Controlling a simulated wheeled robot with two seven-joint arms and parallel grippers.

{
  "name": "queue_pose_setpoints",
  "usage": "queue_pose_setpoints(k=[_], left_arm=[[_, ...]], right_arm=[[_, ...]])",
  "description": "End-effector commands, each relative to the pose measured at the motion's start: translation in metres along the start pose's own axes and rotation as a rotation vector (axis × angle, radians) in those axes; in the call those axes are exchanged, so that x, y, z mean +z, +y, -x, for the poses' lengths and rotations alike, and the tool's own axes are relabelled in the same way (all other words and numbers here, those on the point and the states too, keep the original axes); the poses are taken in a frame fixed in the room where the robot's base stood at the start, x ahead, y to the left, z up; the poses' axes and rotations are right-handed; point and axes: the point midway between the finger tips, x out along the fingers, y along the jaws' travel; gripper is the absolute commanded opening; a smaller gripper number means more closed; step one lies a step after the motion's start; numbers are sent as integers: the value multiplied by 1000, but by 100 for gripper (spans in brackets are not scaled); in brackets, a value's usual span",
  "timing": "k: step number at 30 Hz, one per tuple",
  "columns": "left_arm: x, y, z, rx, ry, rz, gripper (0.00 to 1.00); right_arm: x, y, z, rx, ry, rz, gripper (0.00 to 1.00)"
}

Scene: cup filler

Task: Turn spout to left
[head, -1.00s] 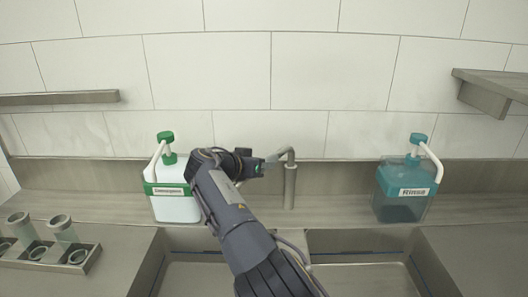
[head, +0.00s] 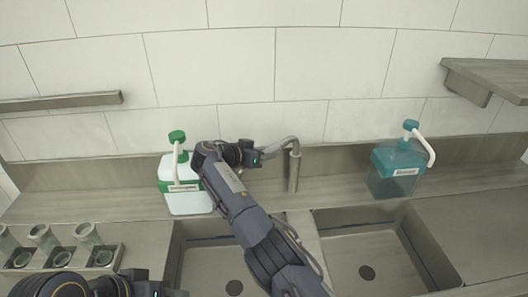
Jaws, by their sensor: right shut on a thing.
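The metal spout (head: 281,144) curves from the top of its upright post (head: 293,172) behind the divider between the two sink basins. It points left in the picture. My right gripper (head: 264,156) is shut on the spout near its free end, left of the post; the fingers hide the tip. My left gripper (head: 176,293) is at the bottom edge, lower left, mostly out of frame, far from the spout. Its fingers are too cut off to tell open or shut.
A white jug with a green pump (head: 190,203) stands left of my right forearm, partly hidden by it. A teal rinse jug (head: 396,170) stands at the right. A tray (head: 112,262) of metal cups is at the left. Left basin (head: 205,262) and right basin (head: 350,245) look empty.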

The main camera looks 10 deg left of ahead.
Motion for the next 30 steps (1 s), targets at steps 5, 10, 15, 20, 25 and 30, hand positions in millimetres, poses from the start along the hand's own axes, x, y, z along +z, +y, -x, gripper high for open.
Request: queue_pose_setpoints(k=[5, 10, 15, 20, 25, 30], left_arm=[[0, 0, 0, 0, 0, 0, 36], [0, 0, 0, 0, 0, 0, 36], [0, 0, 0, 0, 0, 0, 36], [1, -1, -2, 0, 0, 0, 36], [4, -4, -8, 0, 0, 0, 36], [2, -2, -4, 0, 0, 0, 36]], right_arm=[[-3, -1, 2, -7, 5, -7, 0], [-2, -1, 2, -5, 3, -5, 50], [-1, 0, 1, -3, 1, -3, 50], [0, -1, 5, -3, 1, -3, 50], [2, -1, 30, -6, 2, -3, 50], [-2, -1, 60, -7, 2, -3, 50]])
